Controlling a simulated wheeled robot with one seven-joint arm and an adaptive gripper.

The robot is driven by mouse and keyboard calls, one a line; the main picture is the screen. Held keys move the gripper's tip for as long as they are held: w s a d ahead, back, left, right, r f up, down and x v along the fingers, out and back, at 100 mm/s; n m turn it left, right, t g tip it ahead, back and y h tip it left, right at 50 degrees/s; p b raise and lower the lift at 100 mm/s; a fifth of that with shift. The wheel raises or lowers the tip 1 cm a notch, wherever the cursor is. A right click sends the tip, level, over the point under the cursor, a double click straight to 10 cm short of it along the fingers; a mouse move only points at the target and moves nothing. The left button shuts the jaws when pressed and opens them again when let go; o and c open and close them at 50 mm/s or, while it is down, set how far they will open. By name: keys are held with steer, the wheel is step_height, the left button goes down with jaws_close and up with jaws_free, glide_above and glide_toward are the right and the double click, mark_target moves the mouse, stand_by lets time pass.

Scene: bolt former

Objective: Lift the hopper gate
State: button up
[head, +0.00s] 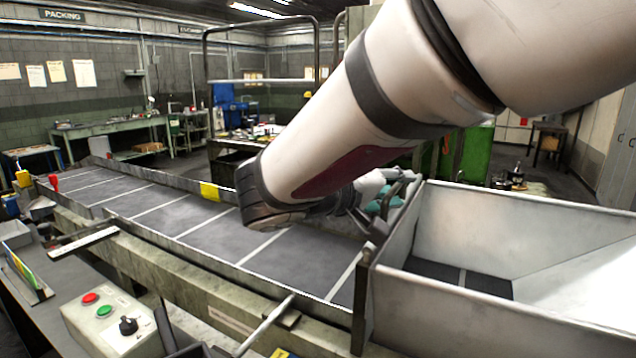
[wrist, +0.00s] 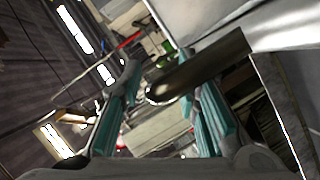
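The hopper (head: 570,235) is a pale metal box with sloping walls at the right of the head view, over the belt. Its gate (head: 366,295) appears as the narrow upright panel at the belt side, seen nearly edge-on. In the wrist view, a dark bar with a rounded end (wrist: 205,72), apparently the gate's handle, reaches across near my right finger. My gripper's teal-padded fingers (wrist: 166,80) are apart, with a gap beside the left finger. Contact with the bar cannot be told.
The dark conveyor belt (head: 215,243) with white cross lines runs left from the hopper between low rails. A control box (head: 110,322) with red and green buttons stands at the front left. A green bin (head: 476,155) is behind the hopper.

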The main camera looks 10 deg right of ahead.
steer(key=shift+w+d, duration=0.2)
steer(key=shift+d, duration=0.1)
steer(key=shift+c, duration=0.6)
jaws_close()
step_height(320, 180, up, 8)
steer(key=shift+r+p, duration=0.1)
steer(key=shift+p, duration=0.95)
steer(key=shift+o, duration=0.6)
jaws_free()
steer(key=shift+f, duration=0.2)
